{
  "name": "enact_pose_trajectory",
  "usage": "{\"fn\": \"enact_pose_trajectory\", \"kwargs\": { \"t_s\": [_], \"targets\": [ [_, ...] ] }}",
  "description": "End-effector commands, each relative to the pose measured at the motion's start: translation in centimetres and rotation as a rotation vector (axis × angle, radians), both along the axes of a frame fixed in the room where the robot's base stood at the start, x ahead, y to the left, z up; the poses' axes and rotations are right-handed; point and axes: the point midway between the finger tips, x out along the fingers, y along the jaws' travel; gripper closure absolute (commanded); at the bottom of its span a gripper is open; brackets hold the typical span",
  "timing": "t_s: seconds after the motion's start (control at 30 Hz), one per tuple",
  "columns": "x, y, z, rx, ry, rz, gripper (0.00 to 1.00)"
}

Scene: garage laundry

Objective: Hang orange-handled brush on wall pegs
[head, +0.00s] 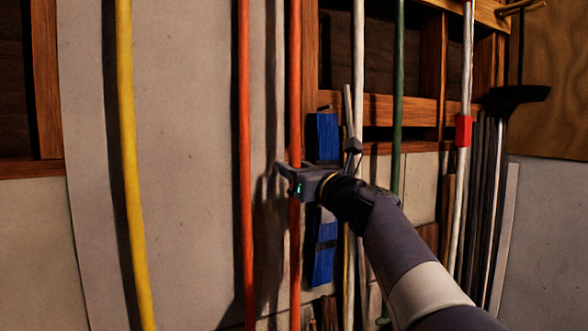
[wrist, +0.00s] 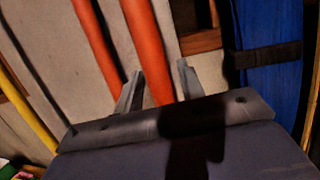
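A long orange handle (head: 296,80) stands upright at the middle of the head view, in front of the wall. My gripper (head: 288,176) is at this handle, about halfway up the picture. In the wrist view the orange handle (wrist: 150,50) runs between the two fingers of my gripper (wrist: 160,75), close to both; whether they press on it is unclear. A second orange handle (head: 245,150) stands to the left, also seen in the wrist view (wrist: 97,40). Both handles run out of the head view, so no brush head shows on them. A wooden peg (head: 522,7) shows at the upper right.
A yellow pole (head: 130,150) stands at the left. White (head: 358,60) and green (head: 398,80) poles stand right of my gripper, near a blue strapped item (head: 322,265). A black brush head (head: 515,95) hangs at the right, beside a white pole with a red sleeve (head: 463,131).

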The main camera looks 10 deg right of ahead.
Motion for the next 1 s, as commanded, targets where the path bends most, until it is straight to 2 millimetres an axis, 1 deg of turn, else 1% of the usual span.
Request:
{"fn": "enact_pose_trajectory", "kwargs": {
  "t_s": [0.03,0.1,0.3,0.43,0.57,0.8,0.9,1.0],
  "targets": [
    [0.0,0.0,0.0,0.0,0.001,0.0,0.59],
    [0.0,0.0,-0.1,0.0,0.001,0.0,0.55],
    [0.0,0.0,-0.3,-0.001,0.004,-0.001,0.55],
    [-0.7,-0.5,-0.5,-0.001,0.002,-0.002,0.55],
    [-2.6,-1.5,-1.1,-0.002,0.0,-0.004,0.55],
    [-6.8,-3.8,-2.2,-0.001,0.0,-0.004,0.55],
    [-8.0,-4.4,-2.4,-0.001,-0.001,-0.003,0.55],
    [-8.8,-4.8,-2.6,0.0,0.001,-0.003,0.55]
  ]
}}
